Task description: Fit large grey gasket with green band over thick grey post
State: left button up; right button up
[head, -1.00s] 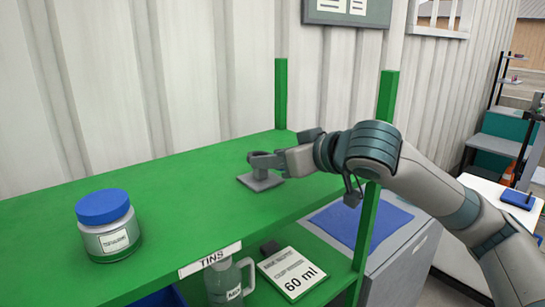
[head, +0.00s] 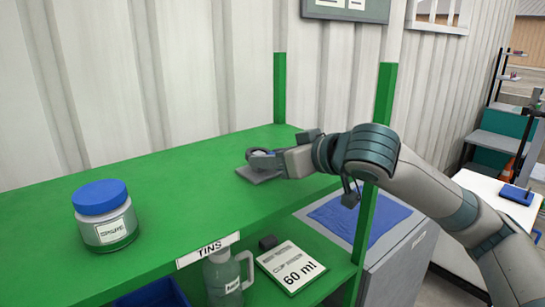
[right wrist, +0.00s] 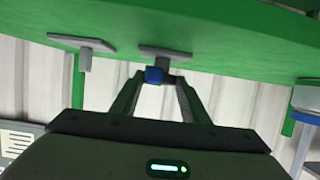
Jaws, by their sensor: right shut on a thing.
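My right gripper (head: 276,160) is shut on a grey ring-like gasket (head: 259,157) over the green shelf top. In the right wrist view, which looks upside down, a small blue part (right wrist: 153,76) shows between the fingertips; I see no green band. A grey square base plate (head: 255,175) lies under the gasket. In the wrist view this plate (right wrist: 165,52) carries a grey post (right wrist: 166,63), partly behind the blue part. I cannot tell whether the gasket is around the post. My left gripper is not in view.
A second grey plate with a thinner post (right wrist: 85,60) stands beside the first. A jar with a blue lid (head: 102,218) stands at the left on the shelf. Green uprights (head: 386,105) rise at the shelf's right end. The shelf between jar and plate is clear.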

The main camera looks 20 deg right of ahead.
jog(key=o, duration=1.1)
notch_tip(320, 180, down, 2)
jog(key=shift+s+a+f, duration=0.1)
jog(key=o, duration=0.3)
jog(key=shift+w, duration=0.35)
jog(key=shift+r, duration=0.2)
jog(key=shift+s+d+r, duration=0.2)
jog(key=shift+s, duration=0.1)
pick_arm(q)
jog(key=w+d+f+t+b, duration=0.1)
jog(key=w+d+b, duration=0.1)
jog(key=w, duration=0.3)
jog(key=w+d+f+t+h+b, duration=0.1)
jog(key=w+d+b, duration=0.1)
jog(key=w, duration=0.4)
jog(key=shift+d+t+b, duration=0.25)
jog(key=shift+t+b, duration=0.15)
jog(key=shift+b, duration=0.25)
pick_arm(e)
jog(key=shift+v, duration=8.25)
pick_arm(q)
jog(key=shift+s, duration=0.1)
